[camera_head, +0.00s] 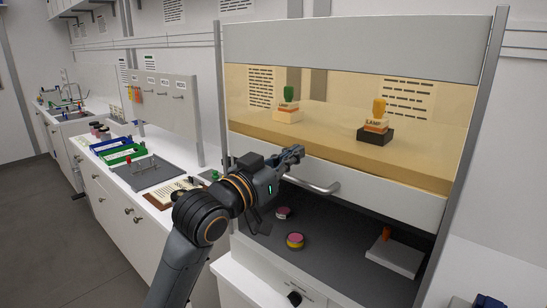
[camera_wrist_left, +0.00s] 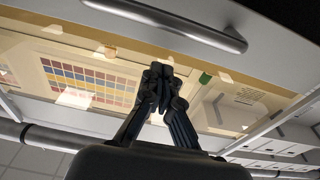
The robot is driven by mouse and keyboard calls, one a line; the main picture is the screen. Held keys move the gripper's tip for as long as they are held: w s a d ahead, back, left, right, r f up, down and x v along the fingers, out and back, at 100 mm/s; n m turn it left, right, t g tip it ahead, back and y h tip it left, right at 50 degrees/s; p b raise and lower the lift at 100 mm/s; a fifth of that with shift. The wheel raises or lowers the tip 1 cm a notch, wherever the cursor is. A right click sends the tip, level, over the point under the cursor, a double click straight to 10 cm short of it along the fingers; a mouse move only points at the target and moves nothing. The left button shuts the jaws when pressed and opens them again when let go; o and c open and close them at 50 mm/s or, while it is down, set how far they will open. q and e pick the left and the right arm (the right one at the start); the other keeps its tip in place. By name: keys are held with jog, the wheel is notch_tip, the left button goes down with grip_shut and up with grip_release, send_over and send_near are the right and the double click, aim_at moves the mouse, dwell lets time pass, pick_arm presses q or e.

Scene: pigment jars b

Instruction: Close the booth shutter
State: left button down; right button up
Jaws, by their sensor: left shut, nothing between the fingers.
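The booth shutter has a pale lower rail (camera_head: 400,196) under an amber see-through pane and is partly raised, with an open gap beneath it. Its metal bar handle (camera_head: 322,188) is on the rail, and it crosses the top of the left wrist view (camera_wrist_left: 190,25). My left gripper (camera_head: 298,153) is shut and empty, in front of the rail near the handle's left end. In the wrist view its fingertips (camera_wrist_left: 160,70) are close together and appear apart from the handle. My right gripper is out of view.
On the booth's dark floor are a pink-lidded jar (camera_head: 283,212), a yellow-and-pink jar (camera_head: 295,240) and a pale block (camera_head: 396,256) with an orange knob. Two knobbed lamp-labelled pieces show through the pane. A counter with trays (camera_head: 125,154) runs along the left.

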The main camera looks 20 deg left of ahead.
aim_at(288, 175)
pick_arm(q)
jog(key=f, duration=0.2)
jog(key=shift+s+a+f, duration=0.15)
jog(key=shift+s+f, duration=0.15)
jog(key=shift+f, duration=0.05)
jog(key=shift+s+a+f, duration=0.15)
jog(key=shift+s+f, duration=0.15)
jog(key=shift+f, duration=0.3)
jog(key=shift+w, duration=0.1)
